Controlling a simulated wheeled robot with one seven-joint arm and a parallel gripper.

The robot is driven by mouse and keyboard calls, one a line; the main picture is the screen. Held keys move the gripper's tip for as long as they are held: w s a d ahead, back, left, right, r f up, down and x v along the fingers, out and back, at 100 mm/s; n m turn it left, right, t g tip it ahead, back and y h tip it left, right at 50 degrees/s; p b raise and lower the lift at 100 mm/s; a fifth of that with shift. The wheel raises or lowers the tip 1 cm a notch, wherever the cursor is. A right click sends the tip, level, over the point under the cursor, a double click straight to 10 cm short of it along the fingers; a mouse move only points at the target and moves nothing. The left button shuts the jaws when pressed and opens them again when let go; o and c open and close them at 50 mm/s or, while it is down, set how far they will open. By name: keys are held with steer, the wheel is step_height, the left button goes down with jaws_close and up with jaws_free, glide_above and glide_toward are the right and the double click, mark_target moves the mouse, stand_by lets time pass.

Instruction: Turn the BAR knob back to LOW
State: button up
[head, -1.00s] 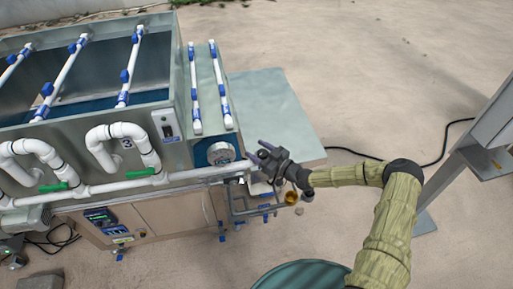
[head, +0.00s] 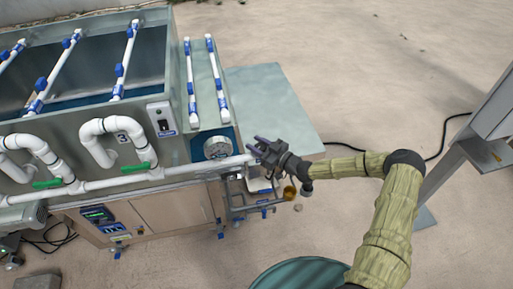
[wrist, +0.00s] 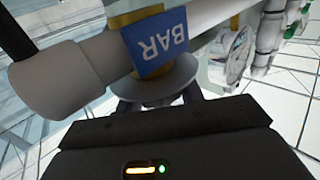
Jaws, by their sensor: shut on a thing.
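The blue BAR label (wrist: 160,42) shows upside down in the wrist view, in front of a white pipe and a yellowish fitting. Just below it is a grey round knob (wrist: 158,88). My gripper (wrist: 158,100) reaches it from below, with a dark finger on each side, and is shut on the knob. In the head view my gripper (head: 263,148) is at the right end of the machine's white front pipe, right of the round gauge (head: 217,147). There it hides the knob. I see no LOW mark or pointer, so the knob's setting cannot be told.
The white front pipe (head: 120,182) runs left from my gripper along the machine. Small pipework with a brass-coloured cup (head: 290,192) hangs just below the gripper. A grey post structure (head: 480,140) stands at the right. A dark green round top (head: 300,276) is at the bottom.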

steer(key=shift+a+n+g+y+b, duration=0.15)
steer(key=shift+n+g+y+b, duration=0.4)
steer(key=shift+b, duration=1.7)
steer(key=shift+w+r+g+b, duration=0.1)
steer(key=shift+g+b, duration=0.15)
steer(key=shift+b, duration=0.1)
steer(key=shift+a+r, duration=0.1)
steer(key=o, duration=1)
steer(key=shift+d+f, duration=0.2)
steer(key=shift+s+d+f, duration=0.1)
steer(key=shift+s+d, duration=0.3)
steer(key=shift+s, duration=0.05)
steer(key=b+v, duration=0.4)
steer(key=v, duration=1.2)
steer(key=shift+d+r, duration=0.2)
